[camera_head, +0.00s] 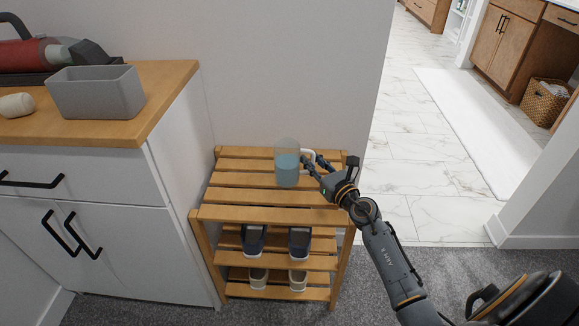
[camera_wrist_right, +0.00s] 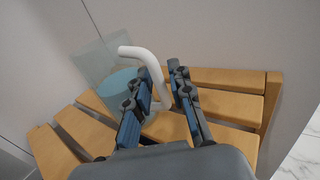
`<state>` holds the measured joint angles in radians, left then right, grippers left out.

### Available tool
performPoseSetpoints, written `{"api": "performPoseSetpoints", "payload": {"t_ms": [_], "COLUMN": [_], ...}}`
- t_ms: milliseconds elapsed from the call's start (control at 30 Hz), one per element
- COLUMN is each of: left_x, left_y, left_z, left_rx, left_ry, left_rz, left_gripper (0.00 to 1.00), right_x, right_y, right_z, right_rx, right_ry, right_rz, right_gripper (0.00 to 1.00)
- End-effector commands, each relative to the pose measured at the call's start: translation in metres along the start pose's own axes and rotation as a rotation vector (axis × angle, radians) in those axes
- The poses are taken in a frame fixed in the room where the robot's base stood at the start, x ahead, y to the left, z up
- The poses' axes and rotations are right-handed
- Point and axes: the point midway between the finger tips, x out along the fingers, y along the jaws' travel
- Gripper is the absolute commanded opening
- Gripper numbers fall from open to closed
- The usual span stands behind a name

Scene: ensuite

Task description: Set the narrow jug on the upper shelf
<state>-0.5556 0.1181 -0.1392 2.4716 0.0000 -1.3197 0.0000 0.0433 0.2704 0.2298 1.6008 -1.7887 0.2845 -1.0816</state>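The narrow jug (camera_head: 287,165) is a clear, tall vessel with blue liquid in its lower part and a white handle (camera_head: 311,156) on its right side. It is upright over the top slats of the wooden shelf (camera_head: 270,212); I cannot tell whether its base touches them. My right gripper (camera_head: 316,168) is at the jug's right side. In the right wrist view the fingers (camera_wrist_right: 162,72) close in on both sides of the white handle (camera_wrist_right: 150,59), with the jug (camera_wrist_right: 108,72) to their left. My left gripper is not in view.
Two pairs of shoes (camera_head: 254,238) stand on the lower levels of the rack. A cabinet (camera_head: 180,85) at left carries a grey bin (camera_head: 97,92), a red vacuum (camera_head: 22,55) and a pale roll (camera_head: 16,105). A wall is behind the rack. Tiled floor (camera_head: 410,160) is open at right.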

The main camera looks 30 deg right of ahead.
Motion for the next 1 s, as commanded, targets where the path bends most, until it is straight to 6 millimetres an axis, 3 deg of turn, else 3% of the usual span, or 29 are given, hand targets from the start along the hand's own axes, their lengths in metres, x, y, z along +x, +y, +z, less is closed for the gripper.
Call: {"api": "performPoseSetpoints", "payload": {"t_ms": [133, 233, 1000], "left_x": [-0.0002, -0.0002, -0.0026], "left_y": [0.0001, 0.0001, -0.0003], "left_z": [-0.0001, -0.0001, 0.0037], "left_rx": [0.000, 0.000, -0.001], "left_ry": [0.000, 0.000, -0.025], "left_rz": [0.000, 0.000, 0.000], "left_gripper": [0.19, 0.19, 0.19], "right_x": [-0.0003, -0.0005, -0.0004], "right_y": [0.0001, 0.0000, -0.0005], "right_z": [0.0000, 0.0001, 0.0044], "right_rx": [0.000, 0.000, 0.000], "right_ry": [0.000, 0.000, -0.003], "right_rz": [0.000, 0.000, -0.001], "right_gripper": [0.19, 0.00, 0.00]}}
